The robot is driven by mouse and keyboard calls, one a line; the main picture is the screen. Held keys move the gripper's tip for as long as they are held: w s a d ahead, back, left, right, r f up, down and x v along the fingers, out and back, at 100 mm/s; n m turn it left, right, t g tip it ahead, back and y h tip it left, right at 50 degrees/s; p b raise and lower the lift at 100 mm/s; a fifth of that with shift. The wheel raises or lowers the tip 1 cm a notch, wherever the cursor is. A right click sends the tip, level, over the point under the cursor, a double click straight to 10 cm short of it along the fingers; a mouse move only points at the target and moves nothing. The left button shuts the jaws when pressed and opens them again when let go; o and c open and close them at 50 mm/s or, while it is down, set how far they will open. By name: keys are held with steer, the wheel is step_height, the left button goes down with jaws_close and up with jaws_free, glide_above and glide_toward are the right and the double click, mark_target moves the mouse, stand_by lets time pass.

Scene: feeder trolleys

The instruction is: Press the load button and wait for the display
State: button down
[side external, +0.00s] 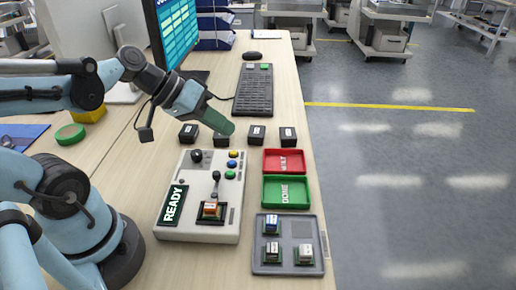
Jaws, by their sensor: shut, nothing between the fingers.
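The pale control box (172,236) lies on the table. Its dark display (171,205) reads "READY" in light letters. At its upper right are a yellow button (233,154), a blue button (232,163) and a green button (230,174). I cannot read which is the load button. A small block with an orange-and-white top (210,209) sits in the dark socket at the box's front, below a black-topped lever (216,177). My gripper (228,128) is shut and empty, held above the table just beyond the box's far edge, apart from the buttons.
Several black cubes (257,135) stand in a row behind the box, one partly hidden by my gripper. Right are a red tray (268,153), a green "DONE" tray (268,203) and a grey tray (260,263) holding three blocks. A keyboard (254,92) and monitor stand farther back.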

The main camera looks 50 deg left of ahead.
steer(key=shift+f, duration=4.35)
steer(key=shift+f, duration=0.2)
steer(key=shift+f, duration=0.25)
steer(key=shift+r, duration=0.1)
steer(key=shift+r, duration=0.3)
steer(key=shift+r, duration=2.55)
